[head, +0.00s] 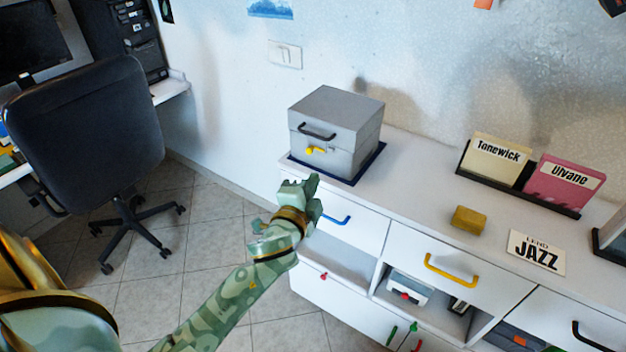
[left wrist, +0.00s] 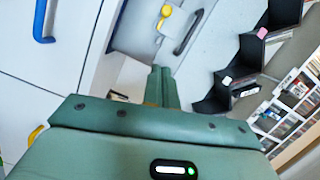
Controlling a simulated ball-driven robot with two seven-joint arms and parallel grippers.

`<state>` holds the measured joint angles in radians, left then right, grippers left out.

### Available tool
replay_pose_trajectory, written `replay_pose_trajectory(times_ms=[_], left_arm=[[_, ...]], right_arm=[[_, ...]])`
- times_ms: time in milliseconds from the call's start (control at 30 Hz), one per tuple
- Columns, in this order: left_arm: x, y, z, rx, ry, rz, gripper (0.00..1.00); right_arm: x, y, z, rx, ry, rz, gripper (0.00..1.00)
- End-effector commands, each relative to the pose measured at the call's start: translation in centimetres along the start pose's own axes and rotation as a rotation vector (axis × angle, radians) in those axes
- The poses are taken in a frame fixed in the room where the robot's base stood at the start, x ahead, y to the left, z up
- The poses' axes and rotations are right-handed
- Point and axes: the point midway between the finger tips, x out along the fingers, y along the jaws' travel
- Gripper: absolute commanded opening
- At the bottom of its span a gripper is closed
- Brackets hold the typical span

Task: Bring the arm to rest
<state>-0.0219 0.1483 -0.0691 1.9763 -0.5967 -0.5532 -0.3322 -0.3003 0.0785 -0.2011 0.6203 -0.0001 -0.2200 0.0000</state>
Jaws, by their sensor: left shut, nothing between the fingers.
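My left arm reaches in from the bottom left in the head view. Its green gripper (head: 302,192) is shut and empty, in front of the left end of the white cabinet (head: 420,190). It is a little below and in front of the grey box (head: 335,130), apart from it as far as I can tell. In the left wrist view the shut fingers (left wrist: 162,85) point toward a grey front with a yellow knob (left wrist: 168,14) and a dark handle. My right gripper is not in view.
The cabinet has drawers with a blue handle (head: 335,219) and a yellow handle (head: 451,269). On top are a yellow block (head: 468,218), a JAZZ card (head: 537,252) and two sleeves in a dark rack (head: 518,190). An office chair (head: 90,130) stands left. Tiled floor lies between.

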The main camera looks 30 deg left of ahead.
Motion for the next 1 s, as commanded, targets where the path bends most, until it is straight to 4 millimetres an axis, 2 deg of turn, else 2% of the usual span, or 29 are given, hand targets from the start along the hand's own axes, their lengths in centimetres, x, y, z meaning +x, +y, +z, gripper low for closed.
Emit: replay_pose_trajectory(times_ms=[400,467,567,667,700,767,800,867,900,967,1000], left_arm=[[0.0,0.0,-0.1,-0.027,0.008,-0.001,0.0],[0.2,1.4,-0.2,-0.094,0.023,0.031,0.0],[0.5,6.7,0.6,-0.191,0.017,0.145,0.0],[-0.7,14.7,2.4,-0.304,-0.027,0.313,0.0],[-1.7,18.2,3.3,-0.348,-0.056,0.384,0.0],[-3.8,23.1,4.7,-0.412,-0.106,0.485,0.0],[-5.5,26.3,5.8,-0.451,-0.145,0.55,0.0],[-8.6,30.7,7.4,-0.502,-0.211,0.643,0.0],[-10.8,33.4,8.5,-0.535,-0.258,0.7,0.0],[-14.7,37.1,10.2,-0.577,-0.335,0.783,0.0],[-17.4,39.3,11.3,-0.601,-0.388,0.834,0.0]], right_arm=[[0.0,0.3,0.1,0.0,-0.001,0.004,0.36],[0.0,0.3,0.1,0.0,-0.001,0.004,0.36],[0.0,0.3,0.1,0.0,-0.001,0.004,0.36],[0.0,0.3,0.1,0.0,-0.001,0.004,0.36],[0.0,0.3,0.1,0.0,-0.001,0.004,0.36],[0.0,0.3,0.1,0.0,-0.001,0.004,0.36],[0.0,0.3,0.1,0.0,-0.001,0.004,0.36],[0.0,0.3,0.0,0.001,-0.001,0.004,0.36],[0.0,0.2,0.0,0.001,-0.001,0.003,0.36],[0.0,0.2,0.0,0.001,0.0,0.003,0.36],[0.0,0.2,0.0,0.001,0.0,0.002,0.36]])
